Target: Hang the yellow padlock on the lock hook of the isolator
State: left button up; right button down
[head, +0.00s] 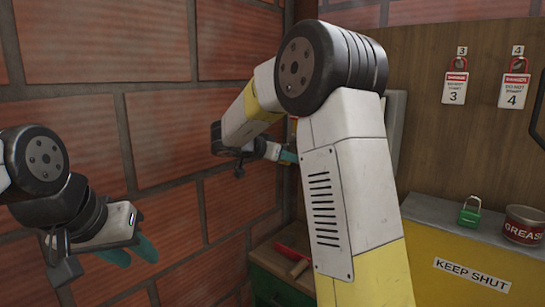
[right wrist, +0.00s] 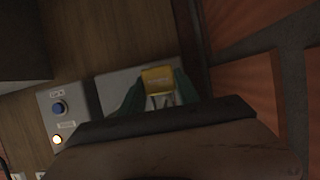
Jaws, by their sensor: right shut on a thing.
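The yellow padlock (right wrist: 158,79) is between the teal fingers of my right gripper (right wrist: 158,92) in the right wrist view. The gripper is shut on it. Its shackle shows pale on the gripper side of the body. In the head view my right gripper (head: 287,157) is beside the brick wall, partly behind my own arm, and the padlock is not discernible there. A grey box face (right wrist: 112,84) lies behind the padlock; I cannot tell if it is the isolator, and no lock hook is visible. My left gripper (head: 135,251) is empty at the lower left, its teal fingers apart.
A control box with a blue button (right wrist: 59,107) and a lit lamp is on the wooden panel. A green padlock (head: 469,211) and a grease tin (head: 524,225) stand on the grey-topped cabinet (head: 420,210). A red-handled tool (head: 293,255) lies below.

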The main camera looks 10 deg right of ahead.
jog(key=c, duration=0.8)
grip_release()
jog(key=shift+a, duration=0.1)
